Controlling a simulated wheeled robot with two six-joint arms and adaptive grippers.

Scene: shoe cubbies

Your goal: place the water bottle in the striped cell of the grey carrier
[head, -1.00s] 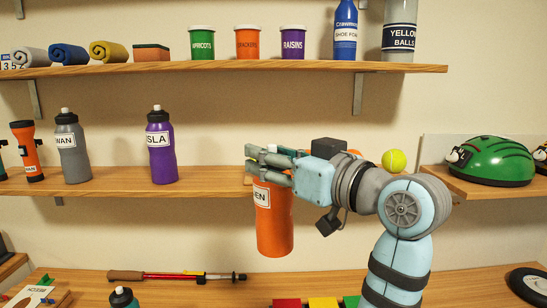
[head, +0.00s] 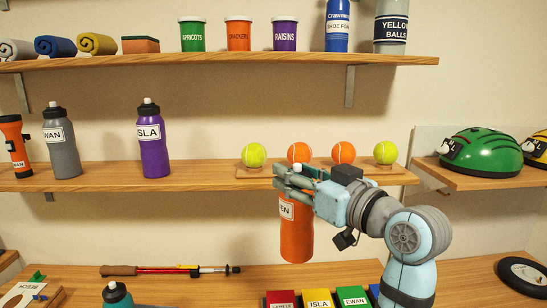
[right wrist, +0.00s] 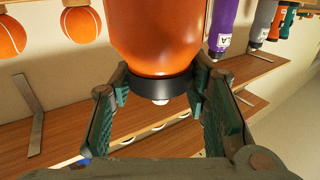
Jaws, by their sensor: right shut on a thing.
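My right gripper (head: 284,178) is shut on the upper part of an orange water bottle (head: 296,230). The bottle hangs upright in front of the middle shelf, its white label partly covered and ending in "EN". In the right wrist view the orange bottle (right wrist: 155,35) sits between both fingers, its dark collar and pale tip showing. My left gripper is not in view.
A purple bottle (head: 152,140) and a grey bottle (head: 61,145) stand on the middle shelf, with tennis balls (head: 299,153) behind my gripper. A red pole (head: 168,270) lies on the lower surface. A teal bottle (head: 117,294) stands in front, and a wheel (head: 523,275) lies at right.

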